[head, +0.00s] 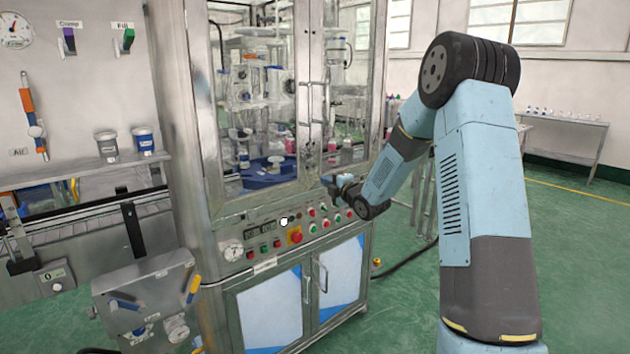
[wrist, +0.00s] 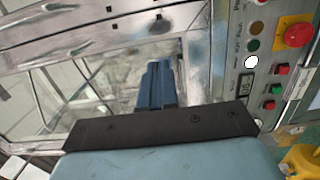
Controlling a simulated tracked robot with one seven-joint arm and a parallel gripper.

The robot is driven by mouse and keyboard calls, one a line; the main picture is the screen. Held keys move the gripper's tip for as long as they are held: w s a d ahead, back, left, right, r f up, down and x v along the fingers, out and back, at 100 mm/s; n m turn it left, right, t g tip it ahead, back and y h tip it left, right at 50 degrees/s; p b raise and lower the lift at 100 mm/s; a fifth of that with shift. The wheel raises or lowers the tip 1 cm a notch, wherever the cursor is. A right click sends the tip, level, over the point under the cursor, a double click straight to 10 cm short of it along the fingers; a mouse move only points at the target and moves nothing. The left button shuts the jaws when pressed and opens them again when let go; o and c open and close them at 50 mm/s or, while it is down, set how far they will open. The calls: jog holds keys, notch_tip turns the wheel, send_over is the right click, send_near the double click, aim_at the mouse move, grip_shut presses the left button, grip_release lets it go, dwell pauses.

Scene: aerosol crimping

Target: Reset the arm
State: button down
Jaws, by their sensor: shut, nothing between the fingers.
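My arm reaches from the right of the head view toward the front of the steel crimping machine (head: 205,130). My gripper (head: 327,181) is near the machine's front, by the lower edge of the glass doors and above the right part of the control panel (head: 262,243). In the wrist view my gripper (wrist: 158,68) shows as blue fingers shut together with nothing between them. The control panel (wrist: 239,70) lies to their right there, with a red knob (wrist: 296,35) on a yellow base. I cannot tell whether the fingers touch the machine.
Glass doors (head: 308,100) with vertical handles close the machine's upper part. A conveyor (head: 95,215) and a grey box with levers (head: 145,290) stand at left. A side table (head: 565,122) is at the back right. Green floor (head: 585,240) is open at right.

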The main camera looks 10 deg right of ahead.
jog(key=s+d+r+m+g+h, duration=0.2)
jog(key=s+r+m+h, duration=0.3)
jog(key=s, duration=0.5)
jog(key=s+d+r+m+g+h, duration=0.1)
jog(key=s+r+m+g+h, duration=0.2)
jog(key=s+r+m, duration=0.55)
jog(key=s+f+m+g, duration=0.1)
jog(key=s+m, duration=0.3)
jog(key=s, duration=1.2)
jog(key=s+f+m+g, duration=0.1)
jog(key=s+m+g, duration=0.3)
jog(key=s, duration=1.3)
jog(key=shift+a+f+m+g+y, duration=0.3)
jog(key=shift+m+y, duration=0.1)
jog(key=shift+m, duration=0.25)
jog(key=shift+w, duration=0.15)
